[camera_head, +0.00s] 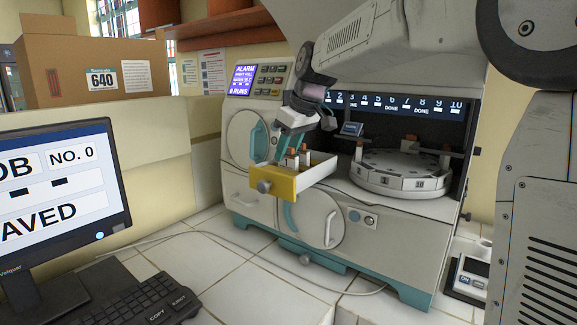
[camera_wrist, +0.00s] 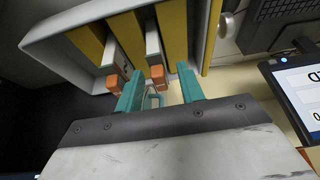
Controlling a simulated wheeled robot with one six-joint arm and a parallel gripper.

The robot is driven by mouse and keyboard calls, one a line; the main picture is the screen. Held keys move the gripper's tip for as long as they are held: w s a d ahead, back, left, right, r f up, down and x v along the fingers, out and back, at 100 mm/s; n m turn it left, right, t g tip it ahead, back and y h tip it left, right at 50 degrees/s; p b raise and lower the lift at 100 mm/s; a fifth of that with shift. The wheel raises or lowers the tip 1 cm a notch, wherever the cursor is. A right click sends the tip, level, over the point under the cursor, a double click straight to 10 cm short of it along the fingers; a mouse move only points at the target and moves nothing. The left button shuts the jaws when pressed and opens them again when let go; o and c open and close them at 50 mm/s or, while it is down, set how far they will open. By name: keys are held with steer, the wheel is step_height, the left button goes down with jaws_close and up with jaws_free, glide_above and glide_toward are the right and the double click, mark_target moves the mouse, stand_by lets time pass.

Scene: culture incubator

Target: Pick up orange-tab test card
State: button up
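Two white test cards with orange tabs stand in slots of an open drawer in the wrist view. One orange-tab card (camera_wrist: 153,44) has its tab (camera_wrist: 158,76) between my gripper's two teal fingers (camera_wrist: 160,73). The other card (camera_wrist: 109,52) has its tab (camera_wrist: 114,84) just left of the left finger. The fingers are apart; whether either touches a tab I cannot tell. In the head view my gripper (camera_head: 281,150) points down into the drawer, by the small orange-brown tabs (camera_head: 304,148).
The drawer's yellow front (camera_head: 275,184) with its knob juts from the incubator (camera_head: 250,207). Yellow dividers (camera_wrist: 172,30) flank the cards. A round numbered carousel (camera_head: 400,172) sits in the open bay to the right. A monitor (camera_head: 60,210) and keyboard (camera_head: 140,303) stand at left.

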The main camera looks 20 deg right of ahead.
jaws_close()
steer(key=shift+r, duration=0.1)
